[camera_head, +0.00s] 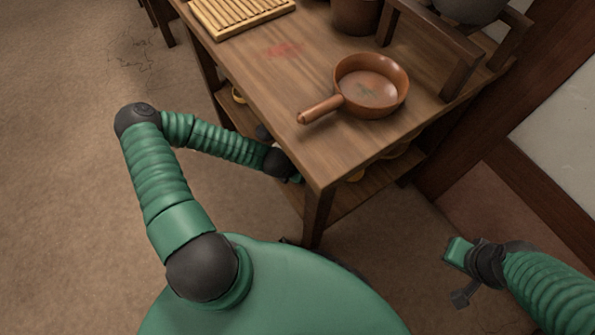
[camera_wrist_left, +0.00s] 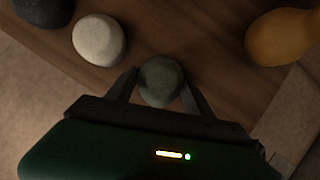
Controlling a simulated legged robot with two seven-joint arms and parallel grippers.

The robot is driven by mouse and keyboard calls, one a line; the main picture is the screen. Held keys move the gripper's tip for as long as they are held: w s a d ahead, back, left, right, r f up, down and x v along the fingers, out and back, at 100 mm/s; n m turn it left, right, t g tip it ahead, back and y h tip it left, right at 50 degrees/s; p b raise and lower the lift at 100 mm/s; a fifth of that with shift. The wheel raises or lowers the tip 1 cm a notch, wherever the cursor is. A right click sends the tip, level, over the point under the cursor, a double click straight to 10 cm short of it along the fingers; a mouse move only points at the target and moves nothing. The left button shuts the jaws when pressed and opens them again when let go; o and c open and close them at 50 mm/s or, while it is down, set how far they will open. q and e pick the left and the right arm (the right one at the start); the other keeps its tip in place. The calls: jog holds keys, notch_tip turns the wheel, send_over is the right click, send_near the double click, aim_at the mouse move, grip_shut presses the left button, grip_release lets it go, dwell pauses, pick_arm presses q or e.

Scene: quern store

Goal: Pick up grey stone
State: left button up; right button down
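In the left wrist view a rounded grey-green stone (camera_wrist_left: 160,82) lies on the wooden shelf board, between the two fingers of my left gripper (camera_wrist_left: 161,78). The fingertips reach both sides of the stone; whether they press on it cannot be told. In the head view my left arm reaches under the tabletop, and its gripper (camera_head: 294,178) is mostly hidden by the table edge. My right gripper (camera_head: 461,272) is at the lower right, away from the table, with nothing visible in it; its finger opening is unclear.
A pale stone (camera_wrist_left: 99,40), a dark stone (camera_wrist_left: 44,8) and an orange-yellow object (camera_wrist_left: 281,38) lie near the grey-green one. A copper-brown pan (camera_head: 370,87), slatted tray (camera_head: 236,12) and brown pot (camera_head: 356,14) stand on the table (camera_head: 285,85). A wall is at right.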

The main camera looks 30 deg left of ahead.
pick_arm(q)
grip_shut()
